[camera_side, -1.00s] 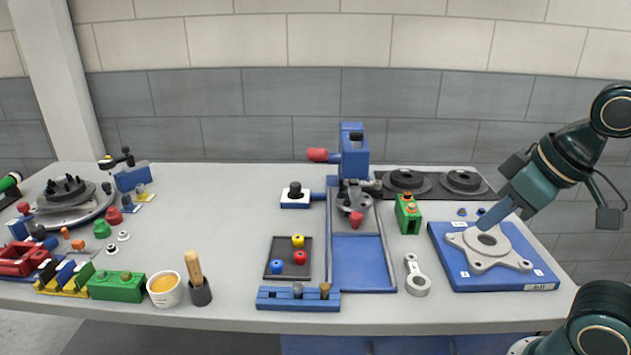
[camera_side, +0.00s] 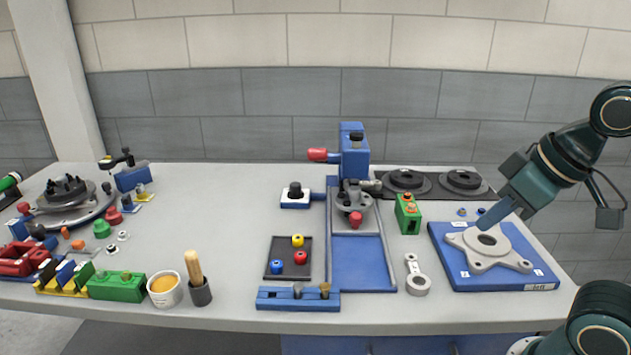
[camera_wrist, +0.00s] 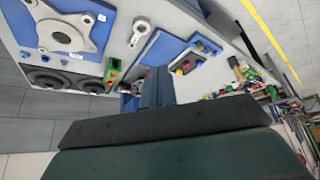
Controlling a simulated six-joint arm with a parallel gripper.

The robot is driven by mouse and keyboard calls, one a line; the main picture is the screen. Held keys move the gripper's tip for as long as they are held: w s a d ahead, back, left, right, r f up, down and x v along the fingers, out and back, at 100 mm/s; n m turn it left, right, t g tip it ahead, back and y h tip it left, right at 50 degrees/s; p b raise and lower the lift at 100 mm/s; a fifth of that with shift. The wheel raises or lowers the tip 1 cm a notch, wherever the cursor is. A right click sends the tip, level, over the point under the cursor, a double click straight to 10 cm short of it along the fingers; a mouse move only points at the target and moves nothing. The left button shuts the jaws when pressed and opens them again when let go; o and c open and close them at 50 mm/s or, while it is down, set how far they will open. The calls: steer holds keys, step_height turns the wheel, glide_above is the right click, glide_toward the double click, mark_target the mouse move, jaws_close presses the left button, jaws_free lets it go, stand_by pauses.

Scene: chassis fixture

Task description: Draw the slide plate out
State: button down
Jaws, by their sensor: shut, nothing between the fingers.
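The slide plate (camera_side: 341,226) is a grey plate in a blue railed fixture (camera_side: 363,270) at the middle of the table. A round grey part (camera_side: 345,203) and a red knob (camera_side: 355,218) sit on it. The plate lies at the back of the channel, and the front of the blue bed is bare. My gripper (camera_side: 484,223) is shut and empty, well to the right of the fixture, above the blue board with a grey flange. In the wrist view my gripper (camera_wrist: 156,80) covers part of the fixture.
The blue board (camera_side: 460,277) with a grey flange (camera_side: 484,262) lies under my gripper. A green block (camera_side: 408,218) and a grey link (camera_side: 416,278) stand between it and the fixture. A black tray (camera_side: 287,270) with coloured knobs is left of the fixture.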

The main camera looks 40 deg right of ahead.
steer(key=c, duration=1.3)
jaws_free()
steer(key=shift+w+r, duration=0.15)
steer(key=shift+o, duration=1)
steer(key=shift+w+r, duration=0.15)
steer(key=shift+w, duration=0.15)
steer(key=w+d+r+m+g, duration=0.1)
steer(key=w+d+r+g, duration=0.15)
steer(key=w, duration=0.55)
steer(key=m+g, duration=0.3)
glide_above(356, 215)
step_height(356, 215, down, 8)
steer(key=shift+w+a+f, duration=0.15)
steer(key=shift+f, duration=0.05)
steer(key=shift+f, duration=0.1)
steer(key=shift+d+f, duration=0.2)
steer(key=shift+f, duration=6.6)
